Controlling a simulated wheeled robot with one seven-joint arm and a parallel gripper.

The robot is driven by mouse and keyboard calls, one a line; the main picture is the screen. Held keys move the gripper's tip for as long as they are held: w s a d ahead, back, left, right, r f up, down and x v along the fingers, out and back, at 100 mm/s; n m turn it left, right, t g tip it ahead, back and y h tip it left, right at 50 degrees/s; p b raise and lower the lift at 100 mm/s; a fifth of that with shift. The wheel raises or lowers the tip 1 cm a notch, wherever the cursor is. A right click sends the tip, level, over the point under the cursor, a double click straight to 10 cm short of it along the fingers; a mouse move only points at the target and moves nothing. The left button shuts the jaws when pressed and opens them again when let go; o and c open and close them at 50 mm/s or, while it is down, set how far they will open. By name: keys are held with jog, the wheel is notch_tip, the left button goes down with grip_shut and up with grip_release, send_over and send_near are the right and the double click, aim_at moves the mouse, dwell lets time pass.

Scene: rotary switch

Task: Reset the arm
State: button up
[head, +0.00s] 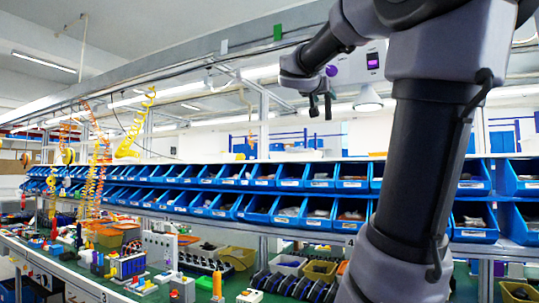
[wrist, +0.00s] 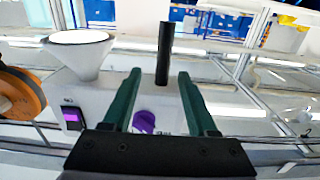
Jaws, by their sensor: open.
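My gripper (head: 320,106) hangs from my raised arm in the upper middle of the head view. Its two fingers are apart with nothing between them. In the wrist view the green fingers of my gripper (wrist: 160,74) also stand open. A purple round knob (wrist: 144,121) shows between the finger bases, partly hidden by the gripper's body, on a pale surface. The purple knob also shows in the head view (head: 331,71), just above the gripper and apart from it. A small purple-lit panel (head: 373,61) is to its right, and it also shows in the wrist view (wrist: 72,118).
Rows of blue bins (head: 260,208) run along the shelf behind. A green workbench below holds many small parts and yellow bins (head: 238,256). Orange coiled hoses (head: 97,170) hang at the left. A white cone lamp (wrist: 78,52) and a dark rod (wrist: 164,53) are near the gripper.

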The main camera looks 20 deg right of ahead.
jog(key=s+a+f+n+g+y, duration=0.1)
jog(key=s+a+f+y, duration=0.3)
jog(key=a+f, duration=0.4)
jog(key=s+a+f+n+g+y, duration=0.1)
jog(key=s+a+f+n+y, duration=0.2)
jog(key=a+f+y, duration=0.4)
jog(key=s+a+f+n+g+y, duration=0.2)
jog(key=s+a+f+y, duration=0.3)
jog(key=a+f, duration=0.6)
notch_tip(320, 180, down, 8)
jog(key=shift+r, duration=0.15)
jog(key=shift+w, duration=0.1)
dwell(0.4)
